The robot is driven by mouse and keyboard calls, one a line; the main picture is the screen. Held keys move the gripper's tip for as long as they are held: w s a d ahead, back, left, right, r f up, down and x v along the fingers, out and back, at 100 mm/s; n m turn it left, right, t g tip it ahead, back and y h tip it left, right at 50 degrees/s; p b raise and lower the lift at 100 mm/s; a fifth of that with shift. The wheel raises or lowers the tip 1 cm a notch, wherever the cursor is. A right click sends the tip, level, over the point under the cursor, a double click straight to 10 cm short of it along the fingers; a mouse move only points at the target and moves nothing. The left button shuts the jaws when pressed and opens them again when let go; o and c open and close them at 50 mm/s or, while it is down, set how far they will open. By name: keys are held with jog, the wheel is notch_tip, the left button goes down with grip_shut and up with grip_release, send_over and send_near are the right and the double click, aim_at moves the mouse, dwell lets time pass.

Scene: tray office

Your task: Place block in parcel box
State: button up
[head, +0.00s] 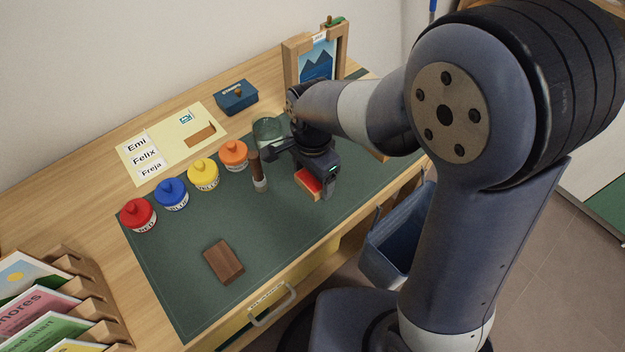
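A dark brown rectangular block (223,260) lies flat near the front left of the green desk mat. A second block-like piece (306,186), red on top with light wood below, is on the mat at the right, partly hidden by my gripper. My gripper (318,180) points down over this red piece, with one dark finger beside its right end. The other finger is not clear, so I cannot tell whether it grips. No box is marked as a parcel box; a small dark blue box (236,97) stands at the back of the desk.
Red (138,216), blue (171,194), yellow (203,175) and orange (233,156) jars line the mat. A brown-handled tool (258,172) stands beside my gripper. A glass (267,132) and picture frame (316,62) are behind. A card rack (85,300) is left; a blue bin (392,250) is below.

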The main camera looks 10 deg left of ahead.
jog(key=c, duration=0.8)
